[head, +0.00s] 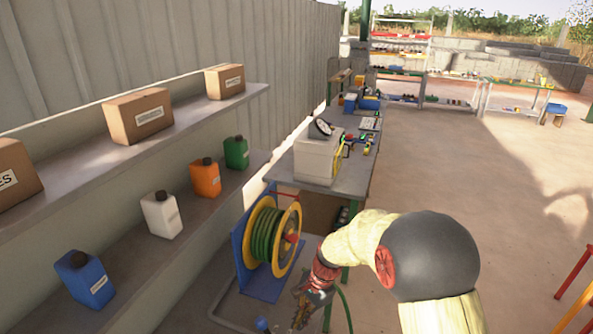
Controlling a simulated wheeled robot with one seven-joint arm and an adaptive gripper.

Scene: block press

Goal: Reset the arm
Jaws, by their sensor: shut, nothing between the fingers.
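My gripper (302,312) is at the bottom centre of the head view, at the end of my arm. It points down and is shut, with nothing seen in it. It is just right of and below a hose reel (268,238) with a green hose, yellow rims and a blue stand. The gap between gripper and reel cannot be judged exactly.
Shelves (237,97) on the left hold cardboard boxes (139,115) and several coloured jugs (205,178). A workbench (349,180) with a pale box stands behind the reel. Open floor (510,200) lies to the right. A red and yellow frame (574,274) stands at the right edge.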

